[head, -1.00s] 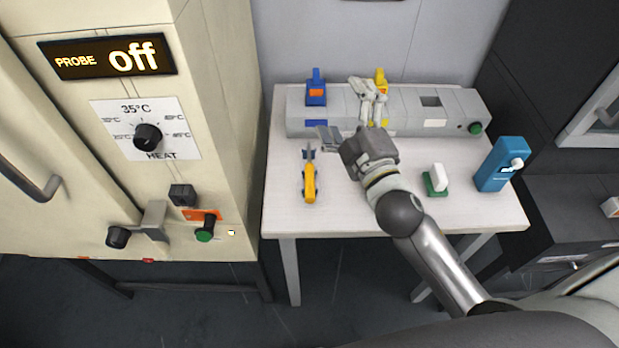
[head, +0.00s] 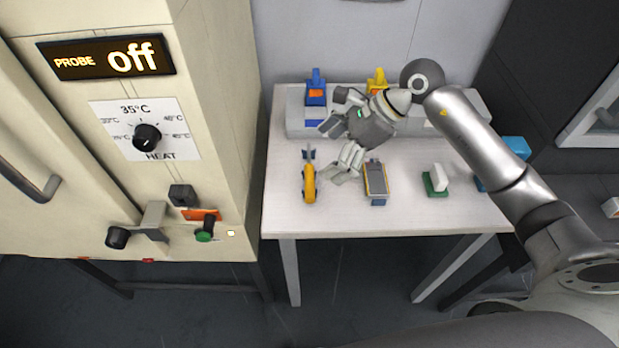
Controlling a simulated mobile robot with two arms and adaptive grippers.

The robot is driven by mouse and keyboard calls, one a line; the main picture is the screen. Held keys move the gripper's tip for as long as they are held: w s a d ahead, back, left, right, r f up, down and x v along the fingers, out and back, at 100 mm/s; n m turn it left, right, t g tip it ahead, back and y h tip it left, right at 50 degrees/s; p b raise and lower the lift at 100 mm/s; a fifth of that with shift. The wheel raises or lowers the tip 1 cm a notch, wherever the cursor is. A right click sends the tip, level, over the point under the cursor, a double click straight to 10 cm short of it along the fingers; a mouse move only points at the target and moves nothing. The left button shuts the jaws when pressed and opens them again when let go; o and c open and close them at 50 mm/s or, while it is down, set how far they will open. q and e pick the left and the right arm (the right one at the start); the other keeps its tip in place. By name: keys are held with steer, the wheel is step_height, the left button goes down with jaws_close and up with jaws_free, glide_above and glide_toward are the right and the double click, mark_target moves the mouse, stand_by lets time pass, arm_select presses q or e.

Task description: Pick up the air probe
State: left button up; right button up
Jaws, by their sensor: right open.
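No part in view is plainly labelled as the air probe. A yellow tool with a dark narrow tip (head: 309,185) lies on the left of the white table, its tip pointing to the back. A grey handheld device with a yellow edge (head: 376,178) lies to its right; I cannot tell if either is the probe. My right gripper (head: 331,151) is open and empty, above the table, its fingers spread toward the left. It is to the right of the yellow tool's tip and behind the grey device. My left gripper is not in view.
A grey dock (head: 296,122) along the table's back holds a blue part (head: 316,92) and a yellow part (head: 377,82). A green-and-white block (head: 436,181) stands to the right. A blue device (head: 515,148) is partly behind my arm. The cream oven (head: 215,120) with "PROBE off" stands left.

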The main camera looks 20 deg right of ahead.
mark_target(310, 180)
steer(key=shift+h, duration=0.5)
steer(key=f, duration=0.3)
steer(key=f+p, duration=0.1)
steer(key=f, duration=0.1)
steer(key=shift+w+a+f, duration=0.1)
steer(key=shift+w+a, duration=0.05)
steer(key=shift+w, duration=0.25)
steer(key=shift+p+x, duration=0.9)
steer(key=shift+x, duration=1.75)
steer(key=c, duration=0.8)
